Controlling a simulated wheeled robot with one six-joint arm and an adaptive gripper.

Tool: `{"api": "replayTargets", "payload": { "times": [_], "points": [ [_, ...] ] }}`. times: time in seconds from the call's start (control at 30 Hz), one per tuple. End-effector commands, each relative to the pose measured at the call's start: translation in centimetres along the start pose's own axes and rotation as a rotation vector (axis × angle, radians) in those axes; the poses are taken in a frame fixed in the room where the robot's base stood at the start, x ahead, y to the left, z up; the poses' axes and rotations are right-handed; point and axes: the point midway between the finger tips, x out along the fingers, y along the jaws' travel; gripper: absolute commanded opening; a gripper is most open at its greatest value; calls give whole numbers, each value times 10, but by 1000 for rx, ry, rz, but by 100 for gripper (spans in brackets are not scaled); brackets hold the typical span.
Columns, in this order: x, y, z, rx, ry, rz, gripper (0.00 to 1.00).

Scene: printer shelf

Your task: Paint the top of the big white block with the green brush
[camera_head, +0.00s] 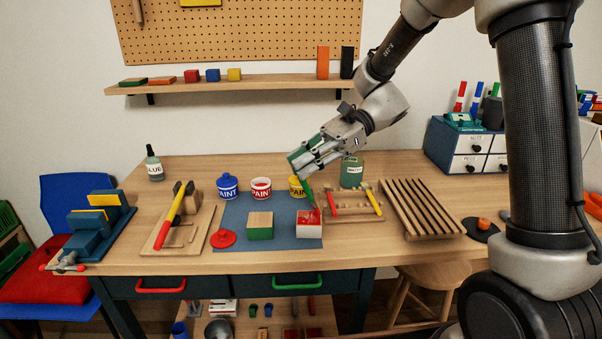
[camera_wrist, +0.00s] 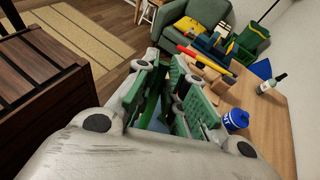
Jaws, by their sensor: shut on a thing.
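The white block (camera_head: 309,231) sits on the dark blue mat (camera_head: 285,208), toward its right side. Its front is white and its top shows red. My gripper (camera_head: 304,165) is shut on the green brush (camera_head: 309,193), which hangs down over the block. The brush tip looks red and is at the block's top; I cannot tell whether it touches. In the wrist view my gripper (camera_wrist: 163,98) has a green shape between its fingers, mostly hidden. The red paint can (camera_head: 261,189) stands open behind the mat, and its red lid (camera_head: 223,238) lies at the mat's left edge.

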Motion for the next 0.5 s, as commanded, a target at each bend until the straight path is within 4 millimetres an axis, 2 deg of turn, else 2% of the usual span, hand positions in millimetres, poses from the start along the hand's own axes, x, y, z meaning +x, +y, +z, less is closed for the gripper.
{"api": "replayTargets", "payload": {
  "times": [0.5],
  "points": [
    [-22, 7, 39, -2, 0, -1, 0]
  ]
}}
